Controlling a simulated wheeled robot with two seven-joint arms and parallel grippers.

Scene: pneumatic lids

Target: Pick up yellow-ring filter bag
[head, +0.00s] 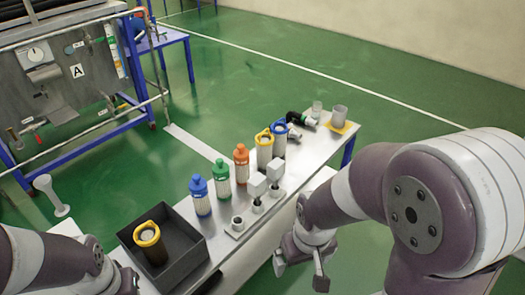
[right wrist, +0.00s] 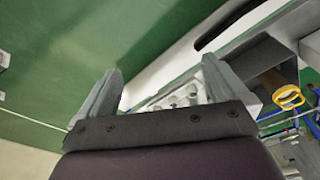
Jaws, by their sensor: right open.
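One yellow-ring filter bag (head: 152,250) stands in a dark open bin (head: 190,262) at the near left end of the bench; its ring is on top. A second yellow-ringed item (head: 264,150) stands farther back among the row on the bench. A yellow ring (right wrist: 288,97) also shows at the right of the right wrist view. My right gripper (head: 300,273) is open and empty, in front of the bench's near side and right of the bin, apart from both items. My left gripper (head: 128,282) is only partly in view near the bin's left side; its fingers are unclear.
The narrow bench (head: 318,150) carries blue, green and orange-topped cartridges (head: 241,162), a blue-ringed item (head: 279,138), grey T-shaped parts (head: 258,188) on a plate, and cups at the far end. A steel machine (head: 60,70) stands at the left.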

